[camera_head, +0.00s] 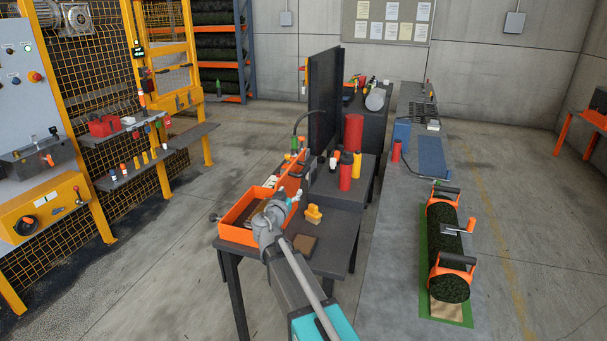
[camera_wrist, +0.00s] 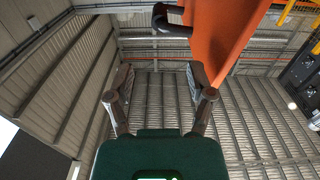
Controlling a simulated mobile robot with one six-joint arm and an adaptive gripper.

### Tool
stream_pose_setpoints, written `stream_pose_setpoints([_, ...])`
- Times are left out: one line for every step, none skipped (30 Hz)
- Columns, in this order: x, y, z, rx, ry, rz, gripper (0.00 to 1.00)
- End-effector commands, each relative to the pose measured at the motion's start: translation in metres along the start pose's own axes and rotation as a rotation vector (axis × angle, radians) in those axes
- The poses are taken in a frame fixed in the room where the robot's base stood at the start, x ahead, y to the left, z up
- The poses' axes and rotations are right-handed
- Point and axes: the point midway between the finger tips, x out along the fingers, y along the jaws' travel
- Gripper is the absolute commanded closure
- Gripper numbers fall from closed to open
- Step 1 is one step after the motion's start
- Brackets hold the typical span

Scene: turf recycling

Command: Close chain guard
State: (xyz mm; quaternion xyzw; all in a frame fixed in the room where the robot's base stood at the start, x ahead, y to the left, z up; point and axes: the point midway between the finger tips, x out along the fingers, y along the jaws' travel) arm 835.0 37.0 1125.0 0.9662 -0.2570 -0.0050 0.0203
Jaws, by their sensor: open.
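My gripper (camera_wrist: 158,78) is open and empty in the wrist view, its two fingers spread and pointing up toward the roof. An orange panel (camera_wrist: 222,38) with a dark, bent handle (camera_wrist: 172,22) lies beyond the fingers, up and to the right, apart from them. It may be the chain guard; I cannot tell for sure. In the head view my arm's end (camera_head: 272,213) is over the near table, at an orange, tray-like part (camera_head: 237,231) with a dark knob on its left. My arm hides part of it, and the fingers are hard to make out.
A tall black panel (camera_head: 323,95) stands behind. A turf roll (camera_head: 443,240) lies to the right. Floor is clear between the table and the yellow machine frame.

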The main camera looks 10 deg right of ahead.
Motion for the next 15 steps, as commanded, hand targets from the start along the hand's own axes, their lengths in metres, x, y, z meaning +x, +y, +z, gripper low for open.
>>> stream_pose_setpoints([0.001,0.0,0.0,0.0,0.0,0.0,0.31])
stream_pose_setpoints([0.001,-0.001,0.0,0.0,0.0,0.0,0.31])
stream_pose_setpoints([0.002,-0.001,0.0,0.0,0.0,0.0,0.31])
stream_pose_setpoints([0.003,-0.001,0.0,0.0,0.0,0.0,0.31])
stream_pose_setpoints([0.005,-0.001,0.0,0.0,-0.001,0.0,0.31])
stream_pose_setpoints([0.007,-0.001,0.0,0.0,-0.001,0.0,0.31])
stream_pose_setpoints([0.009,-0.001,0.0,0.0,-0.001,0.0,0.31])
stream_pose_setpoints([0.012,-0.001,0.0,0.0,-0.001,0.0,0.31])
stream_pose_setpoints([0.016,-0.001,0.0,0.0,-0.001,0.0,0.31])
stream_pose_setpoints([0.019,-0.001,0.0,0.0,-0.001,0.0,0.31])
stream_pose_setpoints([0.022,-0.001,0.0,0.0,-0.001,0.001,0.31])
stream_pose_setpoints([0.027,-0.001,0.0,0.0,-0.001,0.001,0.31])
stream_pose_setpoints([0.031,-0.001,0.0,0.0,-0.001,0.002,0.31])
stream_pose_setpoints([0.035,-0.002,0.0,0.0,-0.001,0.001,0.31])
stream_pose_setpoints([0.041,-0.002,0.0,0.0,-0.001,0.001,0.31])
